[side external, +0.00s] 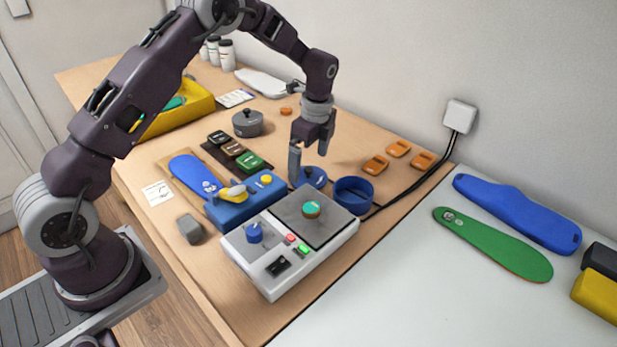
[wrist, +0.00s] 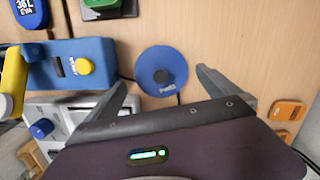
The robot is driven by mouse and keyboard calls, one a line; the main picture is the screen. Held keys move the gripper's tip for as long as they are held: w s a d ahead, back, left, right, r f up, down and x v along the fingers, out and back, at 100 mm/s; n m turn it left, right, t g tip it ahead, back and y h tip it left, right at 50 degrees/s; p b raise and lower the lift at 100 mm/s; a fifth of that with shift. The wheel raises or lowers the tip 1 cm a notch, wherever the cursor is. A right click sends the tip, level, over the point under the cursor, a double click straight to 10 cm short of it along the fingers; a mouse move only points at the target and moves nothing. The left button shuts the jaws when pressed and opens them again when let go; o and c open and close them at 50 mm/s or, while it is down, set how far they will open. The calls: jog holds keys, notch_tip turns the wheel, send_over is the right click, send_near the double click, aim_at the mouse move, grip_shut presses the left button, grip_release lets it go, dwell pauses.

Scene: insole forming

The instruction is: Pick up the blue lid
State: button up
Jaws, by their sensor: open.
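The blue lid (wrist: 161,72) is a flat round disc with a dark knob at its centre. It lies on the wooden table, and in the side external view (side external: 315,178) it is partly hidden by my gripper. My gripper (side external: 308,150) points down above the lid, open and empty. In the wrist view my gripper's two fingers (wrist: 168,85) stand apart on either side of the lid's near part, with the lid mostly beyond them. A blue open round container (side external: 353,194) stands just right of the lid in the side external view.
A white machine (side external: 262,272) with a dark plate and knobs stands in front of the lid. A blue device (side external: 245,208) with a yellow handle is to its left. A grey pot (side external: 247,124) is behind, and several orange pieces (side external: 376,165) lie to the right. Bare wood surrounds the lid's far side.

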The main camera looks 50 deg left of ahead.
aim_at(309, 169)
notch_tip(309, 169, down, 4)
jog(key=shift+a+r, duration=0.1)
jog(key=shift+r, duration=0.15)
jog(key=c, duration=1.2)
jog(key=shift+o, duration=0.2)
notch_tip(309, 169, up, 9)
jog(key=shift+r, duration=0.1)
jog(key=w+d+r+m, duration=0.2)
jog(key=d+m, duration=0.2)
jog(key=d, duration=0.9)
jog(key=shift+s+f, duration=0.2)
jog(key=shift+f, duration=2.9)
